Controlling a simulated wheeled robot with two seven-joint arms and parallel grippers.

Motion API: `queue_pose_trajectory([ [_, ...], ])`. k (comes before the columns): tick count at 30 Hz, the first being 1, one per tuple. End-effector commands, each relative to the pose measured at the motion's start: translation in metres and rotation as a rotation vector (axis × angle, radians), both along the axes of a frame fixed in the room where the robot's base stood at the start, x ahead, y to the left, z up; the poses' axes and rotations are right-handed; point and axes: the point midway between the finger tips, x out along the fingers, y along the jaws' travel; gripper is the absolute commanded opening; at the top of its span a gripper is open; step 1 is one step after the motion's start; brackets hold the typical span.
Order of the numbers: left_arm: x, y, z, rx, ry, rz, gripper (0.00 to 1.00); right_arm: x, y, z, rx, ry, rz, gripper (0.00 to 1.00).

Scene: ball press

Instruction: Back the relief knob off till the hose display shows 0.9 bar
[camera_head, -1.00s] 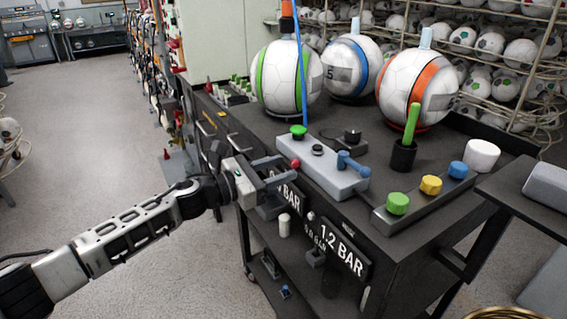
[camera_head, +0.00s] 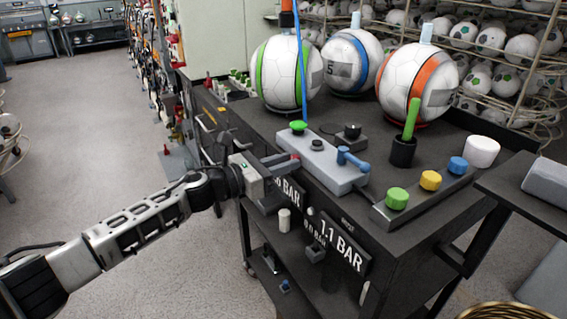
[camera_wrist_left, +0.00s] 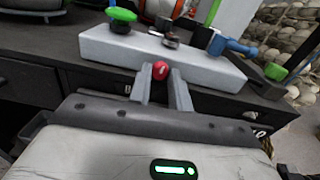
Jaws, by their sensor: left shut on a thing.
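The small red relief knob (camera_head: 295,156) sits at the near left end of a grey control block (camera_head: 335,172) on the dark cart. My left gripper (camera_head: 288,163) reaches in from the left and is shut on the knob. In the left wrist view the red knob (camera_wrist_left: 160,70) shows between the fingertips (camera_wrist_left: 161,82). A black display (camera_head: 340,242) on the cart's front edge reads 1.1 BAR in white. A second display (camera_head: 288,193) to its left is partly hidden by my gripper; only BAR reads clearly. My right gripper is not in view.
The block carries a green knob (camera_head: 298,126), a black knob (camera_head: 317,144) and a blue lever (camera_head: 352,159). Green (camera_head: 397,198), yellow (camera_head: 430,180) and blue (camera_head: 457,166) buttons lie to the right. Three balls stand behind. A blue hose rises near the green-striped ball (camera_head: 283,75).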

Motion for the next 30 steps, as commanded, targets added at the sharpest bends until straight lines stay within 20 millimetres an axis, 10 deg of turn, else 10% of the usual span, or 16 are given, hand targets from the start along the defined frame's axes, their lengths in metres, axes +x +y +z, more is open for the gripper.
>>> queue_pose_trajectory([
  [12,0.0,0.0,0.0,-0.053,0.073,0.0,0.0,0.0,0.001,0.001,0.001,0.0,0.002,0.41],
  [13,0.0,0.0,0.0,-0.052,0.072,0.0,0.25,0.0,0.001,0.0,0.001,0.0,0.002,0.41],
  [15,0.0,0.0,0.0,-0.052,0.072,0.0,0.41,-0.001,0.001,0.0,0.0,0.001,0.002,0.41],
  [30,-0.014,0.02,-0.003,-0.048,0.07,0.002,0.41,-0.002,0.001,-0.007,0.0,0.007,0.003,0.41],
])
